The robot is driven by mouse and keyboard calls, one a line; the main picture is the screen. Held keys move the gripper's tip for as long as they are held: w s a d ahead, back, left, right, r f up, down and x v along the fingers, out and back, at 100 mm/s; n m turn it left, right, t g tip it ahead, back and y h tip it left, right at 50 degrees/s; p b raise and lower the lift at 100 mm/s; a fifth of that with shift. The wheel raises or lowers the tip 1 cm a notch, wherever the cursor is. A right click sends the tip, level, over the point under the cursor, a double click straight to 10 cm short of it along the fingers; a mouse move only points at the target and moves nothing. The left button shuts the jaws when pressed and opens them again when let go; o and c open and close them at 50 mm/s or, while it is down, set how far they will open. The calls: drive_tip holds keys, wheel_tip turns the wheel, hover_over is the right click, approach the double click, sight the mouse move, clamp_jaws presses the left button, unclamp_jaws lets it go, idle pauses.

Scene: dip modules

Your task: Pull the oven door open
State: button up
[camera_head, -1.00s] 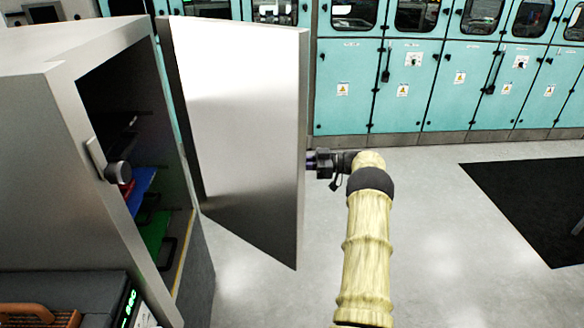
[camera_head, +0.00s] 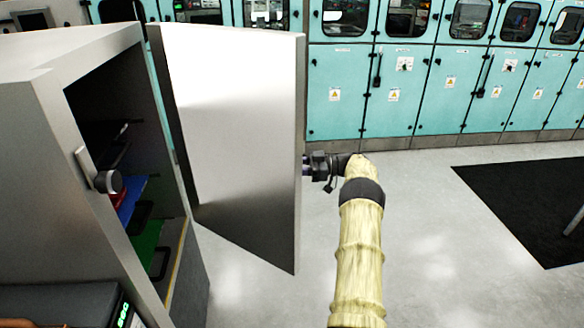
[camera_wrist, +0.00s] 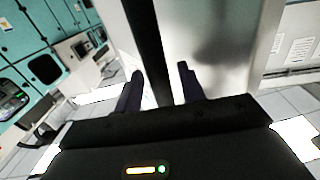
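The oven door (camera_head: 240,130) is a pale metal panel. It stands swung wide open from the grey oven (camera_head: 60,170), whose dark interior shows. My gripper (camera_head: 308,166) is at the free right edge of the door in the head view, partly hidden by it. In the wrist view, the two dark fingers of my gripper (camera_wrist: 161,88) are spread apart. A dark upright strip of the door (camera_wrist: 148,45) runs between them, with gaps visible on both sides. Contact with the door cannot be made out.
Blue (camera_head: 131,200) and green (camera_head: 147,244) trays sit inside the oven. A latch (camera_head: 108,182) sticks out at its opening. Teal cabinets (camera_head: 400,90) line the back wall. A black mat (camera_head: 530,205) lies on the right; the floor between is clear.

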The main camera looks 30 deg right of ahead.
drive_tip(key=shift+s+d, duration=0.1)
drive_tip(key=shift+d, duration=0.05)
drive_tip(key=b+v, duration=0.1)
drive_tip(key=v, duration=0.6)
drive_tip(key=shift+b, duration=0.3)
drive_tip(key=shift+d, duration=0.1)
